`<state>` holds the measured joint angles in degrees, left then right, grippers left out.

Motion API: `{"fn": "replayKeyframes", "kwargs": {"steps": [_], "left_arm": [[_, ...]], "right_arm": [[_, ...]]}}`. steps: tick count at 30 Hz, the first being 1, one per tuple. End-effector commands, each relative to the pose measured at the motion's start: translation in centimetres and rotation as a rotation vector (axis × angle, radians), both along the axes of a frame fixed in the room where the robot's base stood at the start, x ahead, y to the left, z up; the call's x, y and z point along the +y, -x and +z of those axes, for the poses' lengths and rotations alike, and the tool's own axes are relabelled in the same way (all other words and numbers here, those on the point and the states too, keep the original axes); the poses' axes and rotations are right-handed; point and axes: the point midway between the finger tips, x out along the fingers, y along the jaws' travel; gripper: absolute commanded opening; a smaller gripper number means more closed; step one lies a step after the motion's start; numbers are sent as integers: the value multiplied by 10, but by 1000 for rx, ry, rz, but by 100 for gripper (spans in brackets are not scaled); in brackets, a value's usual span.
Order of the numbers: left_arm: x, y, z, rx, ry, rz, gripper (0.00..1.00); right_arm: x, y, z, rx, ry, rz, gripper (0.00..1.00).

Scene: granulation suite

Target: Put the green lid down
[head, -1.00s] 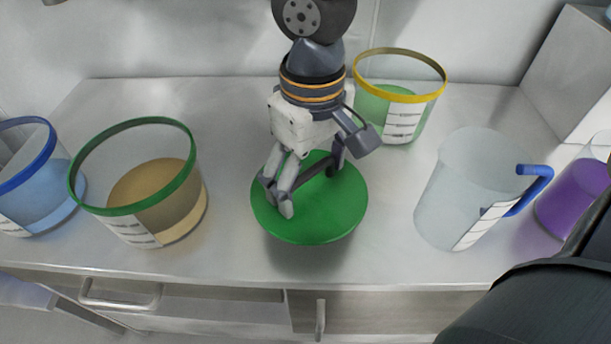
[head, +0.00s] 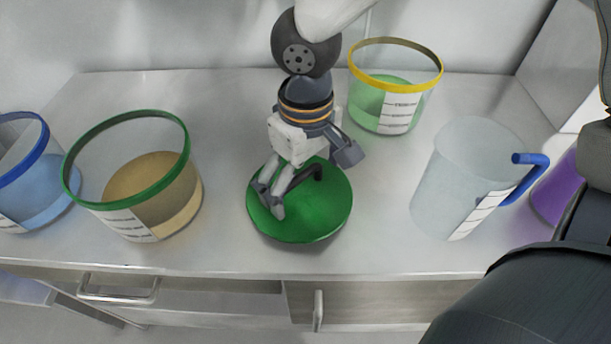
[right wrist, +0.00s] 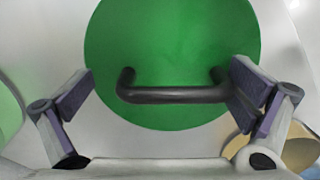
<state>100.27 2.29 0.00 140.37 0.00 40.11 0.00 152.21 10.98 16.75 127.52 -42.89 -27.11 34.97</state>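The green lid (head: 318,222) is a round disc with a dark bar handle on top. In the head view it lies flat, handle up, and appears to rest on the steel counter (head: 225,245) near its front edge. My right gripper (head: 298,190) points down over the lid. In the right wrist view the lid (right wrist: 180,50) fills the upper middle, and the fingers of the gripper (right wrist: 165,95) are spread wide, with the handle between them. The right finger is close to the handle's right end; the left finger stands clear. My left gripper is not in view.
Left of the lid stand a green-rimmed bucket (head: 175,192) with tan contents and a blue-rimmed bucket (head: 45,175). A yellow-rimmed bucket (head: 425,85) is behind. A clear jug (head: 455,180) with a blue handle stands right, beside a purple-filled container (head: 553,195). Drawers (head: 210,305) lie below.

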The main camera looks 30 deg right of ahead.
Motion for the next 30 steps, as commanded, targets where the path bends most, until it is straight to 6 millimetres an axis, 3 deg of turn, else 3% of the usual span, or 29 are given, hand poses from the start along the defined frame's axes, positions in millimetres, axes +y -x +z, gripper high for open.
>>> {"fn": "replayKeyframes", "kwargs": {"steps": [8,21,30], "left_arm": [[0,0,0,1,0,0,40],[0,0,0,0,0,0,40],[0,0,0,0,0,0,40]], "right_arm": [[0,-1,8,-5,-1,-1,100],[0,-1,103,-7,-3,0,100],[0,0,124,0,-1,0,100]]}}
